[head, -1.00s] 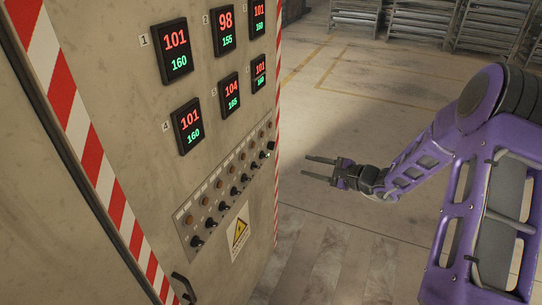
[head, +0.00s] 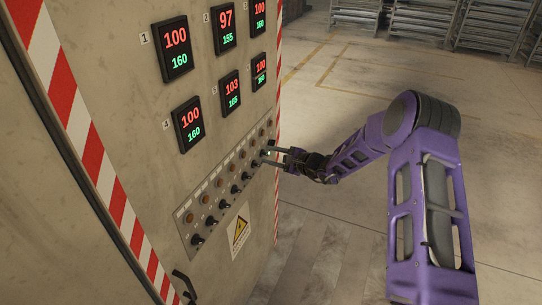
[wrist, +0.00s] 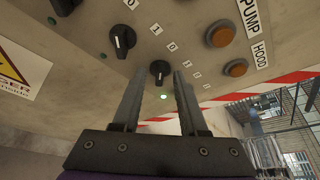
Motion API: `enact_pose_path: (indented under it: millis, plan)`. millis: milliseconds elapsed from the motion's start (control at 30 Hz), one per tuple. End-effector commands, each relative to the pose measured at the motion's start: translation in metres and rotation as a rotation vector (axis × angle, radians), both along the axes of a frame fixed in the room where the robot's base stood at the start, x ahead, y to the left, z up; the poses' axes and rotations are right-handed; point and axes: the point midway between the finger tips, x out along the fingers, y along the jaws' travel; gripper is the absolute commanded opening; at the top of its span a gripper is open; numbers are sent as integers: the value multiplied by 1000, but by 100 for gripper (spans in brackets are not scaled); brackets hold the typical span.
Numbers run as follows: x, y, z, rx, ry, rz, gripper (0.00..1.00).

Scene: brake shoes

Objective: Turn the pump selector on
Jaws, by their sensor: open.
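The pump selector (wrist: 160,70) is a black knob with a pale pointer line, in the slanted row below the PUMP label (wrist: 250,18) and its orange lamp (wrist: 220,35) in the wrist view. My gripper (wrist: 158,72) is open, its two fingertips on either side of this knob; whether they touch it I cannot tell. The left finger may hide its small light. A bright green light (wrist: 164,96) shows between the fingers, apparently belonging to the neighbouring HOOD column. In the head view my gripper (head: 264,155) reaches the far end of the knob row.
Other black knobs (wrist: 122,40) sit close by to the left in the row; the HOOD knob seems hidden by my right finger. The cabinet (head: 130,130) has several lit displays (head: 177,49) above the row and a handle (head: 183,284) low down. Floor to the right is clear.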

Motion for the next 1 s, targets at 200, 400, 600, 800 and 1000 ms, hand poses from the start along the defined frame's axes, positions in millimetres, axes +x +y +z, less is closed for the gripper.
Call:
enact_pose_path:
  millis: [200,400,600,800,1000]
  plan:
    - [0,0,0,0,0,0,42]
    - [0,0,0,0,0,0,8]
    - [0,0,0,-1,-1,0,0]
    - [0,0,0,1,2,0,0]
    - [1,0,2,13,38,0,0]
